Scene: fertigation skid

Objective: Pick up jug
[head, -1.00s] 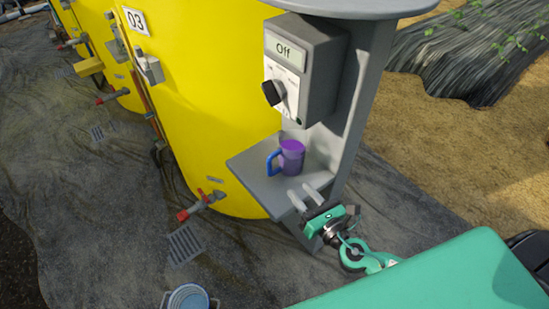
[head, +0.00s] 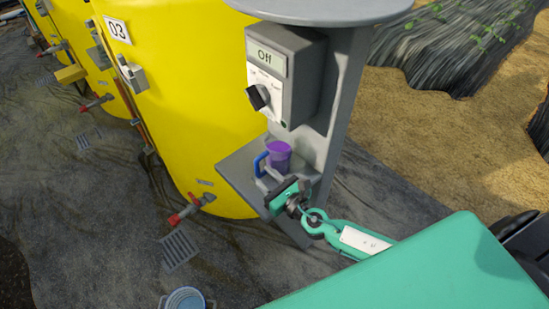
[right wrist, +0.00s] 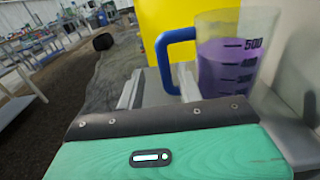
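The jug (head: 279,152) stands upright on the grey shelf (head: 236,170) below the control box. It is a clear measuring jug with purple contents and a blue handle; in the right wrist view the jug (right wrist: 228,68) shows marks such as 500. My right gripper (head: 268,180) is at the shelf's front, just before the jug. In the right wrist view its two fingers (right wrist: 158,84) are apart, with the blue handle (right wrist: 164,50) beyond and partly between them. Whether a finger touches the handle I cannot tell. My left gripper is not in view.
A grey control box (head: 285,75) reading "Off" with a black knob hangs above the shelf on a grey post. A yellow tank (head: 180,90) marked 03 stands behind. A red-handled valve (head: 190,208) and a bucket (head: 186,299) are lower left.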

